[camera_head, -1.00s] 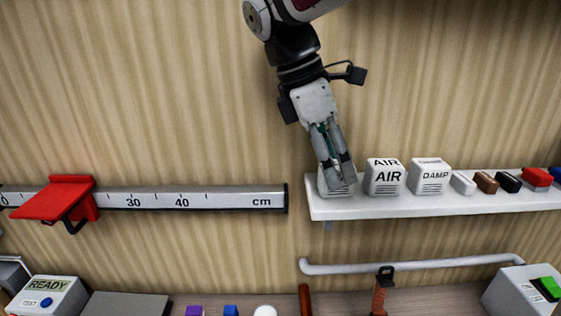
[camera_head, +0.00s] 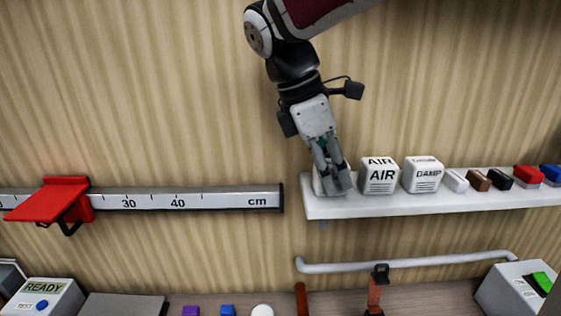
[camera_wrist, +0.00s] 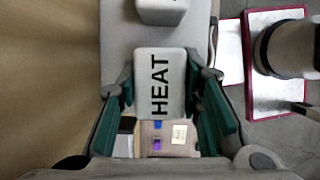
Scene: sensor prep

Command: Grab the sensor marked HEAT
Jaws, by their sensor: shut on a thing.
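The white sensor marked HEAT (camera_wrist: 160,82) sits between the two fingers of my gripper (camera_wrist: 165,105) in the wrist view. In the head view the HEAT sensor (camera_head: 319,183) stands at the left end of the white shelf (camera_head: 400,201), mostly hidden by my fingers. My gripper (camera_head: 334,188) points down and is shut on the sensor. I cannot tell any gap between the sensor and the shelf. The AIR sensor (camera_head: 379,178) and the DAMP sensor (camera_head: 423,176) stand to its right.
Several small blocks, one of them red (camera_head: 528,175), lie further right on the shelf. A ruler rail (camera_head: 230,198) with a red slider (camera_head: 48,200) is on the wall to the left. A white bar (camera_head: 400,263) runs below the shelf.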

